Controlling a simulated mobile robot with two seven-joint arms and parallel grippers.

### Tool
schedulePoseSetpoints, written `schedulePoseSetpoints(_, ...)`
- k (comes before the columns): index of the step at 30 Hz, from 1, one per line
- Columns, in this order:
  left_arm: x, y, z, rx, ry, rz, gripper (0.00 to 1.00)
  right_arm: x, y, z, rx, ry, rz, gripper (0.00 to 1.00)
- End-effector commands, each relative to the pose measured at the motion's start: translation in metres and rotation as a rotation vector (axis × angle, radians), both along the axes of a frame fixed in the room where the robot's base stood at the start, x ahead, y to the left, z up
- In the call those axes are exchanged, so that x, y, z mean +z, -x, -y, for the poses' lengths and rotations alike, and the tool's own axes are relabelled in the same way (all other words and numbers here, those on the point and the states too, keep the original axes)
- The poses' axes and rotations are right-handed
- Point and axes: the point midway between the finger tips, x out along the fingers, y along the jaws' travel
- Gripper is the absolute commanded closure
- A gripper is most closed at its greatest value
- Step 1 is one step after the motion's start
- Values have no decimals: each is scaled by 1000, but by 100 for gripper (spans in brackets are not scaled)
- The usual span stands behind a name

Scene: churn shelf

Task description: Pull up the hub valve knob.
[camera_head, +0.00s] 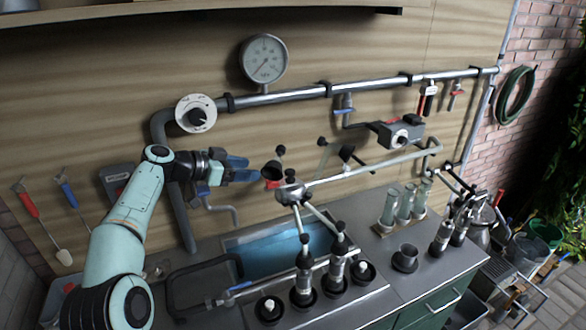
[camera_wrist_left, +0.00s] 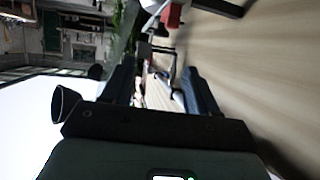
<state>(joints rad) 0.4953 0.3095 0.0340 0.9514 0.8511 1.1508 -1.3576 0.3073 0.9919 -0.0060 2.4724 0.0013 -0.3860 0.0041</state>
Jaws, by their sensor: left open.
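The hub (camera_head: 291,192) is a metal fitting where several pipes meet, above the sink. A dark round knob with red beneath it (camera_head: 271,171) sits just left of the hub; I cannot tell for sure that it is the valve knob. My left gripper (camera_head: 246,169) reaches in from the left, its two dark blue fingers apart and pointing right toward that knob, with a small gap. In the left wrist view the fingers (camera_wrist_left: 160,90) are spread with nothing clearly held between them. A red part (camera_wrist_left: 172,15) shows beyond them at the top. My right gripper is not in view.
A wall pipe (camera_head: 300,93) runs behind, with a gauge (camera_head: 264,58) above and a white dial (camera_head: 196,113) near my left wrist. Glass cylinders (camera_head: 391,206) stand right. A shelf edge (camera_head: 200,12) crosses the top.

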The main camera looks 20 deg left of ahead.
Motion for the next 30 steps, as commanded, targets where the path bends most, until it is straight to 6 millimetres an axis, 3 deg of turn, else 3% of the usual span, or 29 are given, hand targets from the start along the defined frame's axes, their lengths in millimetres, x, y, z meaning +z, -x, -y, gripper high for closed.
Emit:
schedulePoseSetpoints(18, -41, -88, 55, -1, 1, 1, 41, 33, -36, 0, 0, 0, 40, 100)
schedulePoseSetpoints(30, -51, -101, 64, 1, 0, -1, 41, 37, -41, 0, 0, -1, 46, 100)
